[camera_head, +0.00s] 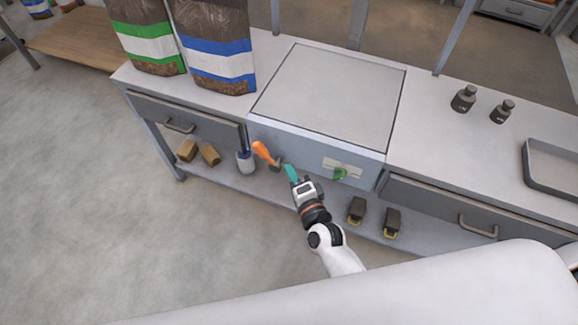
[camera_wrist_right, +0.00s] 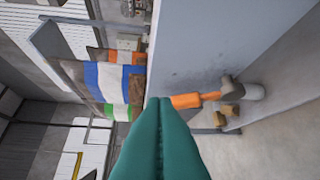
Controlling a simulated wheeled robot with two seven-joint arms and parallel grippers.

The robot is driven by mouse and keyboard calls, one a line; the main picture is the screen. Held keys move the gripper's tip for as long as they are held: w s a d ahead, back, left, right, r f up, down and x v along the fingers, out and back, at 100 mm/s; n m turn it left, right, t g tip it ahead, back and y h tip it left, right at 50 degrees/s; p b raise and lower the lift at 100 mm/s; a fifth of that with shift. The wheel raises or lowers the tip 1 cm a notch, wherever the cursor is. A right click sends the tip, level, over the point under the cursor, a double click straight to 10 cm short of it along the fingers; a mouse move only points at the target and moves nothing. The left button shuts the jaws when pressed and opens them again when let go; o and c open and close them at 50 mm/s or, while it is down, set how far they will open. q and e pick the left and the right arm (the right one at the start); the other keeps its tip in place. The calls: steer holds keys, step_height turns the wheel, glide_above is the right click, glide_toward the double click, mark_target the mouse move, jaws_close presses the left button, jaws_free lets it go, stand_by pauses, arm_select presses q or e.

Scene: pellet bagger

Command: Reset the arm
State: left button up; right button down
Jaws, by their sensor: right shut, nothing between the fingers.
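My right gripper (camera_head: 291,174) has teal fingers and is in front of the bench, just below and right of an orange-handled lever (camera_head: 262,151) on the front panel. In the right wrist view the teal fingers (camera_wrist_right: 160,110) are pressed together with nothing between them. The orange lever (camera_wrist_right: 195,99) shows beyond the fingertips there, and I cannot tell how far apart they are. My left gripper is in neither view.
The scale-like flat plate (camera_head: 330,95) is set in the bench top. Two pellet bags (camera_head: 218,50) stand at its left. Dark weights (camera_head: 463,98) and a grey tray (camera_head: 555,165) are on the right. A green knob (camera_head: 340,174) is on the front panel. Blocks (camera_head: 187,150) lie on the lower shelf.

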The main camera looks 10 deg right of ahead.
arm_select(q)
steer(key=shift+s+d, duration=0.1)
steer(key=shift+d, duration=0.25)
